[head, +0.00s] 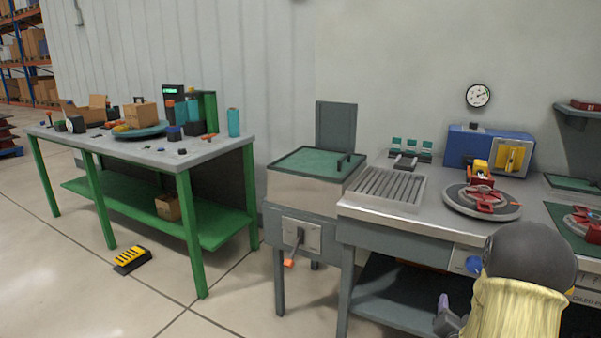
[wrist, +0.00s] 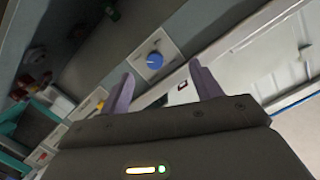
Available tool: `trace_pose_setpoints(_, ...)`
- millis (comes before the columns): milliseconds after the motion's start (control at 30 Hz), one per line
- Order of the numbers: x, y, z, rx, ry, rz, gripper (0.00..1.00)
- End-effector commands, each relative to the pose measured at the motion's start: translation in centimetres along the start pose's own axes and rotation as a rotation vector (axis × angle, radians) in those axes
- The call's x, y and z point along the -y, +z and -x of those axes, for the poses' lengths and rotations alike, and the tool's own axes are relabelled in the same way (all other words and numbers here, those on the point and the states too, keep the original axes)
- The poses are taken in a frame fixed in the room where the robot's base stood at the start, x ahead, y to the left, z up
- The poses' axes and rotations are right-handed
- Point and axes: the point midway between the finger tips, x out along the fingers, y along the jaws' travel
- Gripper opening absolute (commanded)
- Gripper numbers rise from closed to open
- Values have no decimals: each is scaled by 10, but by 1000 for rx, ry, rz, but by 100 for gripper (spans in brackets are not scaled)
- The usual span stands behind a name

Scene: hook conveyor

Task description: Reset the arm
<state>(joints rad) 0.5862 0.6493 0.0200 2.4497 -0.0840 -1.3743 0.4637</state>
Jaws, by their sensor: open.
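My gripper (wrist: 165,88) is open in the wrist view, its two purple fingers spread apart with nothing between them. In the head view my arm shows at the lower right, in front of the grey workbench (head: 420,231), and part of my gripper (head: 447,318) shows low beside it. A blue knob (wrist: 155,61) on a light panel lies beyond the fingers in the wrist view. The same knob (head: 473,264) shows on the bench front in the head view, just left of my arm.
The bench carries a ribbed tray (head: 385,187), a round turntable (head: 460,203) with a red fixture, and a blue machine (head: 462,146). A green-topped box stand (head: 306,165) adjoins it. A green table (head: 215,147) holds boxes. A yellow pedal (head: 131,259) lies on otherwise open floor.

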Motion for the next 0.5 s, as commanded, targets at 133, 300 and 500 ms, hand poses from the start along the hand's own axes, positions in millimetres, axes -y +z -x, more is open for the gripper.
trace_pose_setpoints(133,35,22,11,173,2,89,64)
trace_pose_setpoints(300,67,48,36,377,3,202,64)
trace_pose_setpoints(500,97,76,82,617,-8,345,64)
